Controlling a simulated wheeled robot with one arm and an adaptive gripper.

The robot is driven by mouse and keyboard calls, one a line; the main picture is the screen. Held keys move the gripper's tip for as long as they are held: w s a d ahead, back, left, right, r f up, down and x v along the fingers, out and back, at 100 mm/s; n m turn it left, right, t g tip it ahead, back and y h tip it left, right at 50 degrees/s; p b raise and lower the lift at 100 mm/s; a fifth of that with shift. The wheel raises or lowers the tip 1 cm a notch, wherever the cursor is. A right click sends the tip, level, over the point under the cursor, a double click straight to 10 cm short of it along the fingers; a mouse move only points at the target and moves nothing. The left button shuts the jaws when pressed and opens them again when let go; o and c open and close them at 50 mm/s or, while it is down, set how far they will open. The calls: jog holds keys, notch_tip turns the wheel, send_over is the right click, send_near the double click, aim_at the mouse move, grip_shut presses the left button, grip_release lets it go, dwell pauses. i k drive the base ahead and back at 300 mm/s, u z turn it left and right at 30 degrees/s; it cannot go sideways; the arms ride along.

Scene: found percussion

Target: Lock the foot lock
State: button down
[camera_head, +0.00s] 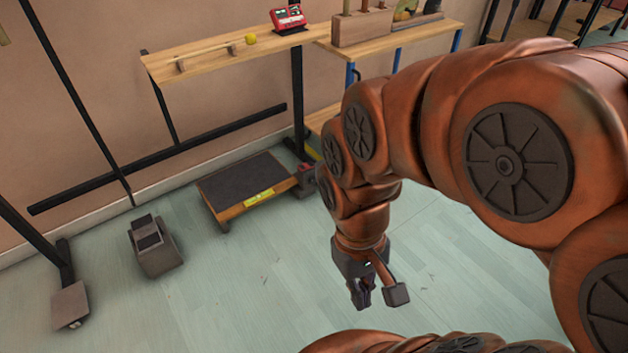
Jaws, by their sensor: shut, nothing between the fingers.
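No part is clearly marked as the foot lock. A small red-and-dark part (306,178) at the foot of the dark post may be it, but it is too small to tell its state. A grey pedal-like block (153,248) with a dark top stands on the floor at left. My gripper (363,294) hangs pointing down above the floor, right of and nearer than the low platform. It is shut and empty, apart from all these things.
A low wooden platform (249,189) with a dark top stands by the wall. A dark frame foot (70,304) with a wheel is at lower left. A wooden shelf (205,63) carries a yellow ball (251,39) and a red device (288,18). The floor between is clear.

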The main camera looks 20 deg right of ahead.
aim_at(307, 166)
jog(key=k, duration=0.7)
jog(key=z, duration=0.4)
jog(key=i, duration=0.55)
jog(key=z, duration=0.65)
jog(key=i, duration=0.75)
jog(key=u, duration=0.8)
jog(key=i, duration=0.75)
jog(key=u, duration=0.85)
